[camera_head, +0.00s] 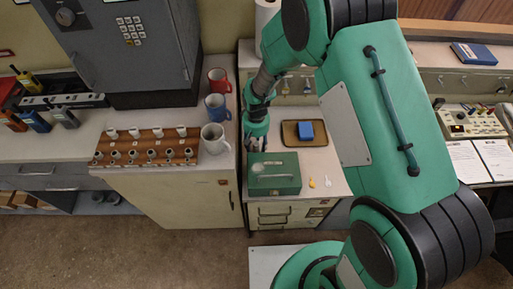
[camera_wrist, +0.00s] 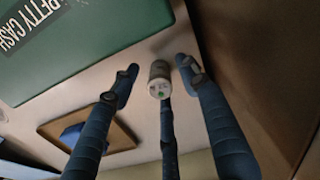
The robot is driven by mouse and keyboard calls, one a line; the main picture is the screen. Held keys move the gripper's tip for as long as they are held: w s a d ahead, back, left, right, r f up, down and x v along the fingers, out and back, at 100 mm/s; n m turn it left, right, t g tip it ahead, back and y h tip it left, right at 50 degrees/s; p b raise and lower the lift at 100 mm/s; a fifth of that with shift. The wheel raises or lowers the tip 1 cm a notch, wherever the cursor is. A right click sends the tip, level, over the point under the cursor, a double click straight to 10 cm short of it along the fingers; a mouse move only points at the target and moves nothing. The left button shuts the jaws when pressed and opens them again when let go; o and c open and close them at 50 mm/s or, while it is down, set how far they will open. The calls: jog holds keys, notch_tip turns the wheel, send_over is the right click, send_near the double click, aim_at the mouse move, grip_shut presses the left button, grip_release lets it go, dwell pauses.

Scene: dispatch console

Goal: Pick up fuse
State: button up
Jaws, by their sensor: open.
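The fuse (camera_wrist: 159,82) looks like a small white and grey cylinder in the wrist view, on the pale counter beside the green cash box. My gripper (camera_wrist: 157,72) is open, with blue fingers to its left, to its right and behind or below it. The fingertips are close around it; gaps show at the left and right, and I cannot tell whether the third finger touches. In the head view my gripper (camera_head: 256,141) points down behind the green cash box (camera_head: 274,182), and the fuse there is hidden or too small to tell.
A brown tray (camera_head: 284,140) with a blue item (camera_head: 305,131) lies right of my gripper. A wooden rack (camera_head: 147,147) with several white cylinders, and red, blue and white mugs (camera_head: 214,138), stand on the left cabinet. A tall brown side (camera_wrist: 265,60) rises close by on the right.

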aim_at(256, 143)
dwell(0.4)
grip_shut()
jog(key=shift+r, duration=0.2)
notch_tip(256, 143, up, 10)
jog(key=shift+f+p, duration=0.15)
jog(key=shift+p, duration=0.95)
